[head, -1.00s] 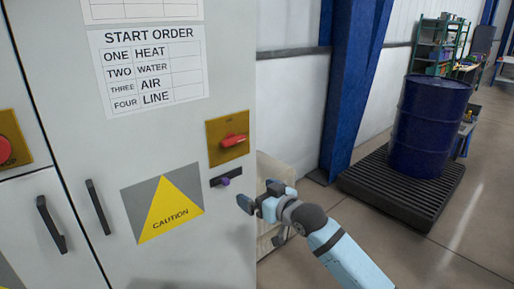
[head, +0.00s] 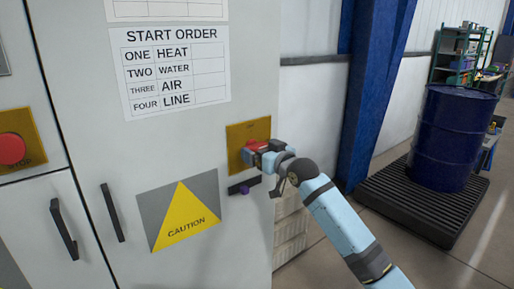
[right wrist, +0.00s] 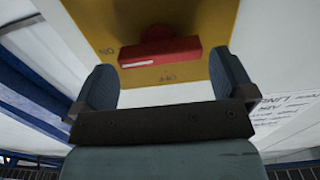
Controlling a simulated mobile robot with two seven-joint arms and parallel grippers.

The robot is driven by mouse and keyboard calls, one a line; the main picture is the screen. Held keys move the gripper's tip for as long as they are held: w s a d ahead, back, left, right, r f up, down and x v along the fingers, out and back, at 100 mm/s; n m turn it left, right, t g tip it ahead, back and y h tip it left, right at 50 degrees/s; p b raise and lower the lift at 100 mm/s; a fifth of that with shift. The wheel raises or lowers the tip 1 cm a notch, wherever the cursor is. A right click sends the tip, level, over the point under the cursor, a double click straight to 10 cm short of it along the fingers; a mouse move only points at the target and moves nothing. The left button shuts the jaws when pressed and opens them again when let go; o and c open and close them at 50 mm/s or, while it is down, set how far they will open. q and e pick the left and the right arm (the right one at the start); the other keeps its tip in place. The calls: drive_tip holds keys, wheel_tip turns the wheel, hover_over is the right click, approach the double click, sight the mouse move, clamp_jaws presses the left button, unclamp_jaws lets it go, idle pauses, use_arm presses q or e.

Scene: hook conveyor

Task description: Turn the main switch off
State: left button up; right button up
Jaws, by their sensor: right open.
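The main switch is a red handle (head: 257,144) on a yellow plate (head: 236,134) on the grey cabinet door. In the right wrist view the red handle (right wrist: 160,52) lies crosswise, its white mark at the left end beside the "ON" label. "OFF" is printed below it in that view, upside down. My right gripper (head: 253,156) is at the plate and hides part of the handle. In the wrist view my right gripper (right wrist: 162,68) is open, with one finger to each side of the handle and gaps between. My left gripper is not in view.
Below the plate is a small dark fitting with a purple knob (head: 244,190). A caution sign (head: 180,215), a start-order sheet (head: 172,72) and black door handles (head: 112,212) are on the cabinet. A red stop button (head: 11,149) is at far left. A blue drum (head: 450,138) stands at right.

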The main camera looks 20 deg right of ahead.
drive_tip(key=shift+x, duration=1.1)
drive_tip(key=c, duration=0.6)
drive_tip(key=shift+c, duration=0.2)
